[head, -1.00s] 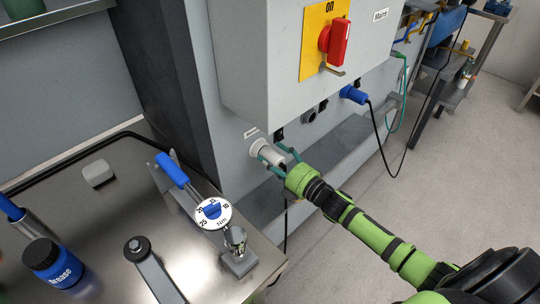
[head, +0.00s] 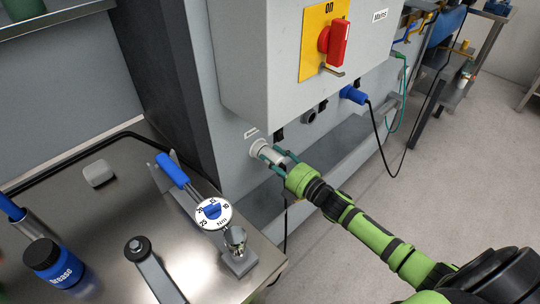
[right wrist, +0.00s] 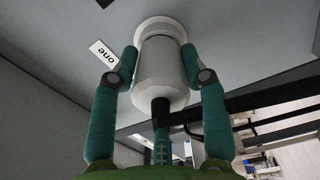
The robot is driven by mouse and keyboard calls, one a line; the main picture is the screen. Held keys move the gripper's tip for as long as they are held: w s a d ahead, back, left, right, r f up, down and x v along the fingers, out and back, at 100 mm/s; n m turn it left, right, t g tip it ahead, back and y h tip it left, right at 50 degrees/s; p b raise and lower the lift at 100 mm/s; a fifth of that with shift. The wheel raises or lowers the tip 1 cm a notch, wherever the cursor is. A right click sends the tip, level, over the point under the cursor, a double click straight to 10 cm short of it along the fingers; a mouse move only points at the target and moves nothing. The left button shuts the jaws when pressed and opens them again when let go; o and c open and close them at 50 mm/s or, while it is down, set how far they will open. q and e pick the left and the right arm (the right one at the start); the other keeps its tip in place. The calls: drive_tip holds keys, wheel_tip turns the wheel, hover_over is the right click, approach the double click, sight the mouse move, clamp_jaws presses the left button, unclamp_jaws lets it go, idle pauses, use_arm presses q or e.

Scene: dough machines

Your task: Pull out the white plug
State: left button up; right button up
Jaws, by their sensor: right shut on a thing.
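The white plug (head: 273,156) is at a round white socket (head: 258,147) low on the grey machine wall, below the control box. In the right wrist view the plug (right wrist: 160,72) points up to the socket's round flange (right wrist: 160,27), with a black cable end at its near side. My right gripper (head: 279,156) is shut on the plug, one teal finger on each side of it; in the right wrist view the fingers (right wrist: 160,62) press its sides. Whether the plug sits fully in the socket cannot be told. My left gripper is not in view.
A blue plug (head: 353,95) with a black cable sits farther right on the wall. The control box (head: 282,55) with a red switch (head: 336,42) overhangs above. A steel table (head: 120,205) with a dial tool (head: 213,212) and grease jar (head: 52,262) is at left.

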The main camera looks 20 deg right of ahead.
sight(283, 165)
drive_tip(key=shift+s+f, duration=0.1)
idle(0.3)
drive_tip(key=shift+s+d, duration=0.15)
drive_tip(key=shift+s, duration=0.1)
drive_tip(key=shift+s, duration=0.15)
drive_tip(key=shift+p+v, duration=0.6)
drive_tip(key=shift+v, duration=0.5)
drive_tip(key=shift+p+v, duration=0.9)
drive_tip(key=shift+v, duration=2.25)
drive_tip(key=shift+d, duration=0.1)
